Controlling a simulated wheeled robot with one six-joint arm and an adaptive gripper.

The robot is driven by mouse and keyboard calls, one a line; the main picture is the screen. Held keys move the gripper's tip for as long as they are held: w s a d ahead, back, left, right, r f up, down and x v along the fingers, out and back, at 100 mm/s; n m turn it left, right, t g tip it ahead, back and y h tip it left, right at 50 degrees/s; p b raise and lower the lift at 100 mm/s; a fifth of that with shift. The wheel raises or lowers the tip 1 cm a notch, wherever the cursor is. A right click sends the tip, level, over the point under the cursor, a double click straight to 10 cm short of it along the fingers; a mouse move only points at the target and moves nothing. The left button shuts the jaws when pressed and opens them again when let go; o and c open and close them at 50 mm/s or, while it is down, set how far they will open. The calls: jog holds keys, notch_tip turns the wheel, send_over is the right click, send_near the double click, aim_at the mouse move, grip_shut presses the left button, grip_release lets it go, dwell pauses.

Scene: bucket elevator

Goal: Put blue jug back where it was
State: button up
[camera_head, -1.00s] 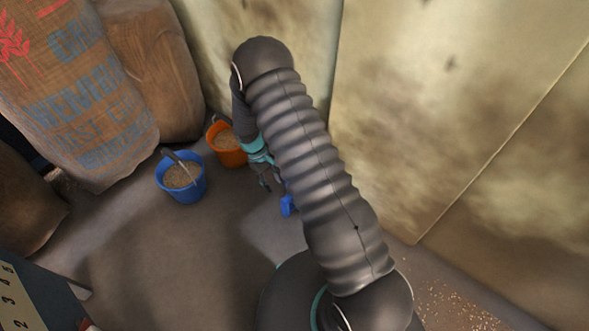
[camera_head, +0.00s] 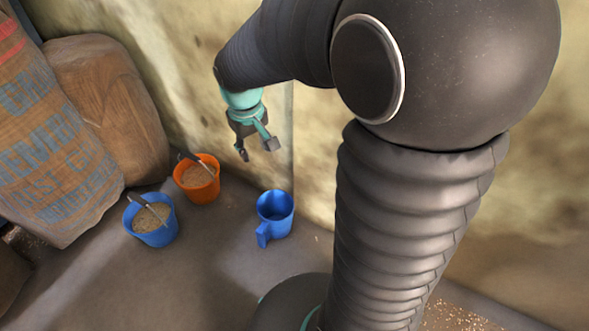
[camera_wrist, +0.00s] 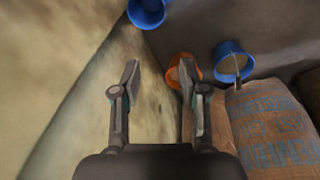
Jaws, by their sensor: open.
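The blue jug (camera_head: 275,214) stands upright and empty on the floor near the wall, its handle toward the lower left. It also shows at the top edge of the wrist view (camera_wrist: 147,12), partly cut off. My gripper (camera_head: 257,150) is open and empty, raised above the floor by the wall, up and to the left of the jug and apart from it. In the wrist view my two fingers (camera_wrist: 160,82) are spread wide with nothing between them.
An orange bucket (camera_head: 197,183) and a blue bucket (camera_head: 151,222), both with grain and a scoop-like tool, stand left of the jug. Burlap sacks (camera_head: 100,90) lean at the left. The wall (camera_head: 315,150) rises close behind. Floor in front is clear.

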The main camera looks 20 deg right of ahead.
jog(key=s+d+r+m+t, duration=0.1)
jog(key=s+r, duration=0.3)
jog(key=s, duration=0.5)
jog(key=s+d+r+m+t, duration=0.1)
jog(key=s+r+t, duration=0.2)
jog(key=s, duration=0.6)
jog(key=shift+r+m+y, duration=0.4)
jog(key=shift+r, duration=0.85)
jog(key=shift+d, duration=0.1)
